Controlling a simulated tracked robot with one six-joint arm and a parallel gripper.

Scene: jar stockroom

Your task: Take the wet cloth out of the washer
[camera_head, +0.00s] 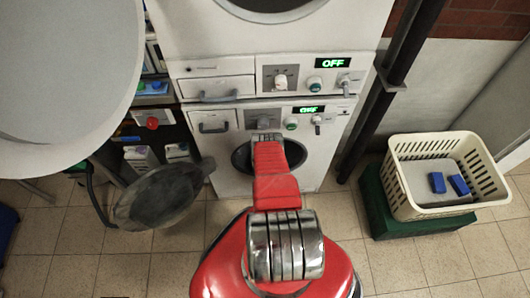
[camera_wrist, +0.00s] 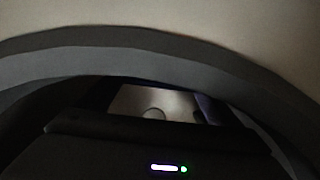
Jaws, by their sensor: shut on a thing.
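The lower washer (camera_head: 325,150) stands under a second machine, with its round door (camera_head: 160,195) swung open to the left. My arm reaches into its dark opening, and in the head view my gripper is hidden inside. In the wrist view, the washer's curved rim (camera_wrist: 160,50) arches above my gripper (camera_wrist: 155,108), which is dark and hard to make out. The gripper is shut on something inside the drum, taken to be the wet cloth. The cloth itself cannot be made out clearly in the darkness. A pale grey patch shows between the dark finger shapes.
A dark pipe (camera_head: 385,95) rises between washer and basket. Shelves with bottles stand at the left. The tiled floor before the basket is clear.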

